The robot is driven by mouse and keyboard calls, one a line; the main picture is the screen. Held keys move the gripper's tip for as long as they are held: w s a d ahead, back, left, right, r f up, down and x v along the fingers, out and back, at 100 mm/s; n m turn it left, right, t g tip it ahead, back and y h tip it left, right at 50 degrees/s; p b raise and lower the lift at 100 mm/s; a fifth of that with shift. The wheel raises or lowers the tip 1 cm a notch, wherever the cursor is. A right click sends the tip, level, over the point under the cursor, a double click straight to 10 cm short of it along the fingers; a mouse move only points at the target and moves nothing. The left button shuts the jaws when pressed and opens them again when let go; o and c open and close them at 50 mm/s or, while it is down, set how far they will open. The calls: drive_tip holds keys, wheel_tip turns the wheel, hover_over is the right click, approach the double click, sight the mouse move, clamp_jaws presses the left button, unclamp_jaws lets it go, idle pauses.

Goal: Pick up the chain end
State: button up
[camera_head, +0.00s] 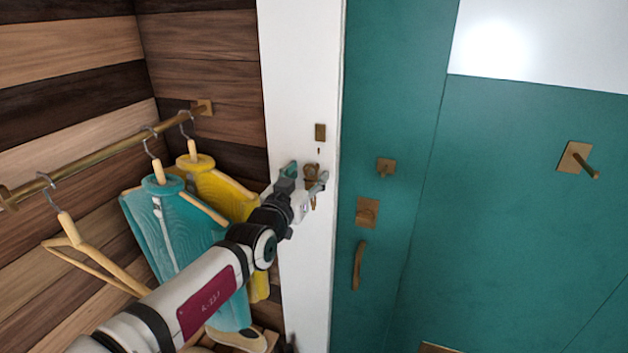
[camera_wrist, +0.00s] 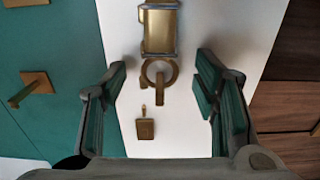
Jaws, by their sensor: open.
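A brass ring with a short tab, which looks like the chain end (camera_wrist: 159,73), is in the middle of the wrist view, in front of the white door frame (camera_wrist: 185,125). In the head view the brass chain end (camera_head: 312,170) shows partly behind my gripper (camera_head: 306,178). My gripper (camera_wrist: 162,73) is open, with one teal-padded finger on each side of the ring and a gap to both. A brass block (camera_wrist: 160,28) adjoins the ring in the wrist view. A small brass plate (camera_head: 320,132) sits above on the frame; a tiny brass piece shows below it.
The teal door (camera_head: 390,230) is right of the frame, with a brass knob plate (camera_head: 367,211), handle (camera_head: 358,265) and hooks. Left, a brass rail (camera_head: 100,160) holds hangers with a teal garment (camera_head: 165,220) and a yellow garment (camera_head: 215,185), close to my arm.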

drive_tip(key=c, duration=1.2)
drive_tip(key=shift+r, duration=0.2)
